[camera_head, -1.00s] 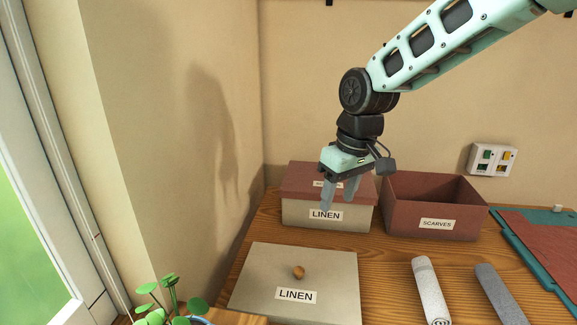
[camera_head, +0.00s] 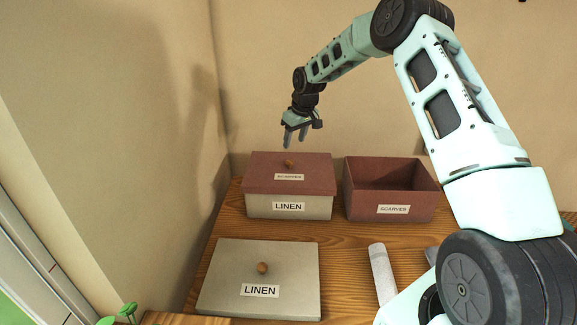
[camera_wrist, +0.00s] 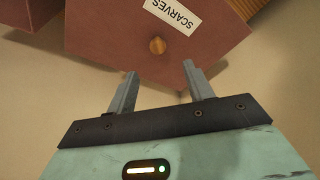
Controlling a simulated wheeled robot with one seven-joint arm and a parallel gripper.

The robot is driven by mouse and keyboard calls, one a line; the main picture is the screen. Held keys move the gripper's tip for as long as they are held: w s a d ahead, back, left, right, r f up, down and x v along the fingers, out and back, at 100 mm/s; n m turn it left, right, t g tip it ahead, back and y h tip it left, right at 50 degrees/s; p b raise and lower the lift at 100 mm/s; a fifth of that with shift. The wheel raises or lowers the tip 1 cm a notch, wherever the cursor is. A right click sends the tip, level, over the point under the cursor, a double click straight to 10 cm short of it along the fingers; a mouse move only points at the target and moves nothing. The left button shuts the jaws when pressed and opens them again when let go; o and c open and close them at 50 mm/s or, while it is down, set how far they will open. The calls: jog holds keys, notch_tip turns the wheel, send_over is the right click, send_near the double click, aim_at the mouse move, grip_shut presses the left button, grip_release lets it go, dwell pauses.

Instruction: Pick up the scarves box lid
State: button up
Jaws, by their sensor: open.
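The scarves box lid (camera_head: 262,180) is dark red with a small round wooden knob (camera_head: 288,164) and a SCARVES label. It sits on top of the beige LINEN box (camera_head: 260,206) at the back of the wooden surface. My gripper (camera_head: 294,145) is open and empty above the lid, over its back part near the knob. In the wrist view the lid (camera_wrist: 105,42) fills the upper middle, and its knob (camera_wrist: 157,45) lies just beyond the gap between my open fingertips (camera_wrist: 160,70). The fingers appear apart from the knob.
The open red SCARVES box (camera_head: 362,205) stands right of the LINEN box. The beige LINEN lid (camera_head: 225,275) with its own knob lies flat in front. A light grey roll (camera_head: 381,272) lies to its right. Walls rise behind and at the left.

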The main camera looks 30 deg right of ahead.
aim_at(290, 161)
jog(key=p+x, duration=0.1)
jog(key=x, duration=0.3)
jog(key=shift+p+x, duration=1.6)
jog(key=shift+x, duration=0.95)
jog(key=shift+s+d+f, duration=0.1)
jog(key=shift+s+d, duration=0.05)
jog(key=shift+d, duration=0.05)
grip_shut()
